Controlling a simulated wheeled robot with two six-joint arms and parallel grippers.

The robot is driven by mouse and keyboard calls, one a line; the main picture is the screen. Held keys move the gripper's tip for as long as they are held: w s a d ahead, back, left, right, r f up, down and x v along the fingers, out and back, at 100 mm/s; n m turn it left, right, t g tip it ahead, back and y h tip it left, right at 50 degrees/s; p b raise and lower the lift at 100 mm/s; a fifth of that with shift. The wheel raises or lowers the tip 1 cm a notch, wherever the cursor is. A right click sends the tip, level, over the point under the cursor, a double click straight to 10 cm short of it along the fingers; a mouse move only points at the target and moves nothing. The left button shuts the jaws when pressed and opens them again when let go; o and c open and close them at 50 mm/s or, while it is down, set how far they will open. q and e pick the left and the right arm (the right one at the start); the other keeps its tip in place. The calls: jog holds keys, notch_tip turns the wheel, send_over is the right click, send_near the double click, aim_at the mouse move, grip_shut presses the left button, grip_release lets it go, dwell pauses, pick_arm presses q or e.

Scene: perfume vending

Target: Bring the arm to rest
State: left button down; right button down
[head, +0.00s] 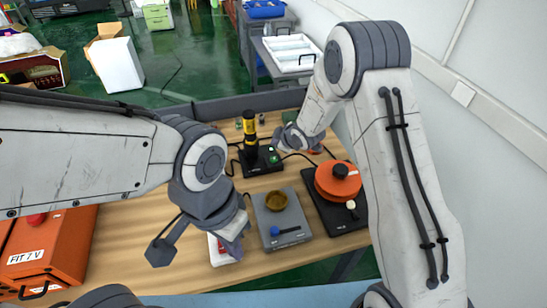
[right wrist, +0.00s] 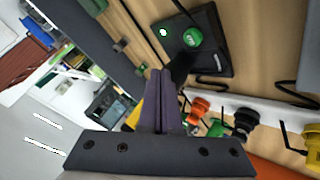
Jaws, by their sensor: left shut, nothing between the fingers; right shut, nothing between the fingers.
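My left arm comes in from the left in the head view, its wrist bent down over the front of the table (head: 150,275). My left gripper (head: 233,243) points down just left of a grey device (head: 290,238) with a brass bowl and a blue handle. My right arm arches over from the right, its wrist near the back of the table. In the right wrist view my right gripper (right wrist: 160,100) has its fingers together and empty. Behind them is a black device (right wrist: 215,50) with a green button; its yellow and black column shows in the head view (head: 250,132).
A black unit with an orange disc (head: 338,180) stands at the right of the table. An orange case (head: 55,245) is at the left. A red and white item (head: 216,251) lies partly hidden under my left gripper. A wall is close on the right.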

dwell(0.5)
jog(key=s+a+r+m+g+h, duration=0.1)
jog(key=s+a+r+m+g, duration=0.15)
jog(key=s+r, duration=0.5)
jog(key=s+r+m+g, duration=0.2)
jog(key=s+r+g, duration=0.1)
jog(key=s, duration=1.4)
jog(key=s+d+r+m+g+h, duration=0.1)
jog(key=s+r+m+g, duration=0.1)
jog(key=s, duration=1.5)
notch_tip(320, 180, up, 2)
jog(key=shift+d+r+g+h, duration=0.15)
jog(key=shift+g+h, duration=0.15)
jog(key=shift+g, duration=0.15)
